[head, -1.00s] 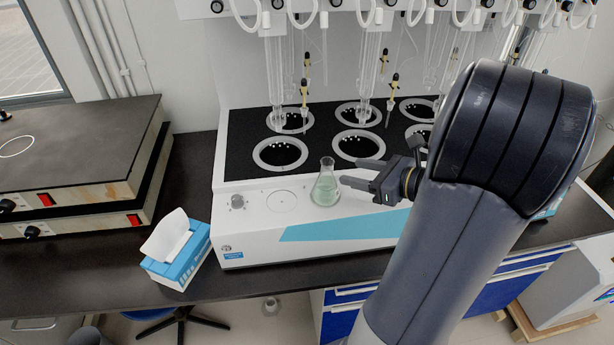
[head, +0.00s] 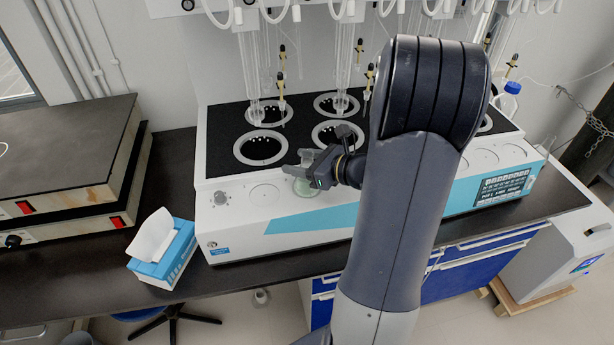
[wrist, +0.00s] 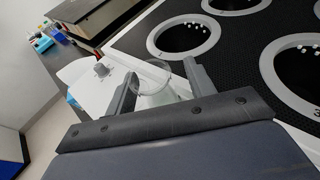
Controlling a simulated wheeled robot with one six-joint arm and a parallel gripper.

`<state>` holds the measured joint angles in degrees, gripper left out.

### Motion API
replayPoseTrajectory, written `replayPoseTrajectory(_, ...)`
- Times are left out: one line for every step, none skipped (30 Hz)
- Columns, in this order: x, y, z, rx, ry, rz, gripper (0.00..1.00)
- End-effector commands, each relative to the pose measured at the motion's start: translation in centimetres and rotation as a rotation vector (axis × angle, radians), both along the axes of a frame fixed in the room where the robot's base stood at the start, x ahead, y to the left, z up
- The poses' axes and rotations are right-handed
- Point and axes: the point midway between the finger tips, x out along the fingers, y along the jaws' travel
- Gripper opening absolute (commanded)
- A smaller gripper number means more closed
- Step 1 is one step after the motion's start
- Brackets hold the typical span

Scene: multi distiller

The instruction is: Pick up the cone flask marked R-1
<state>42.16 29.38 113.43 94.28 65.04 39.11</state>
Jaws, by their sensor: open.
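A clear cone flask (head: 305,188) with pale green liquid stands on the front ledge of the white distiller. No marking on it is readable. My gripper (head: 297,164) is at the flask, and its fingers and wrist hide the flask's upper part in the head view. In the wrist view my gripper (wrist: 160,70) is open, with one finger on each side of the flask (wrist: 162,97). The flask's lower part is hidden there by the gripper body. I cannot tell whether either finger touches the glass.
The white distiller (head: 235,222) has several ringed wells in its black top, with glass tubes hanging above. A tissue box (head: 168,258) stands at the front left of the dark bench. Hot plates (head: 70,160) are at the far left. A blue-capped bottle (head: 508,98) stands behind right.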

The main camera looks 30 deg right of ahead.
Motion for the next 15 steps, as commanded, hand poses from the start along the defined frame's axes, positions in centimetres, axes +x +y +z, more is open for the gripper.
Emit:
replayPoseTrajectory(0.05, 0.02, -0.02, 0.000, 0.000, 0.000, 0.51)
replayPoseTrajectory(0.05, 0.00, -0.02, 0.000, 0.000, -0.001, 0.51)
replayPoseTrajectory(0.05, -0.01, -0.02, 0.000, 0.000, -0.001, 0.51)
replayPoseTrajectory(0.05, -0.01, -0.02, 0.000, 0.000, -0.001, 0.51)
replayPoseTrajectory(0.03, -0.02, -0.03, 0.000, 0.000, -0.001, 0.51)
replayPoseTrajectory(0.03, -0.01, -0.02, 0.000, 0.000, -0.001, 0.51)
replayPoseTrajectory(0.02, -0.01, -0.02, 0.000, 0.000, -0.001, 0.48)
replayPoseTrajectory(0.02, -0.01, -0.02, 0.000, 0.000, -0.001, 0.46)
replayPoseTrajectory(0.02, -0.01, -0.02, 0.000, 0.000, -0.001, 0.42)
replayPoseTrajectory(0.02, -0.01, -0.02, 0.000, 0.000, -0.001, 0.40)
replayPoseTrajectory(0.02, -0.01, -0.01, 0.000, 0.000, 0.000, 0.38)
replayPoseTrajectory(0.02, -0.01, -0.01, 0.000, 0.000, 0.000, 0.34)
replayPoseTrajectory(0.02, -0.01, -0.01, 0.000, 0.000, 0.000, 0.32)
replayPoseTrajectory(0.02, -0.01, -0.01, 0.000, 0.000, 0.000, 0.29)
replayPoseTrajectory(0.02, -0.01, -0.01, 0.000, 0.000, 0.000, 0.26)
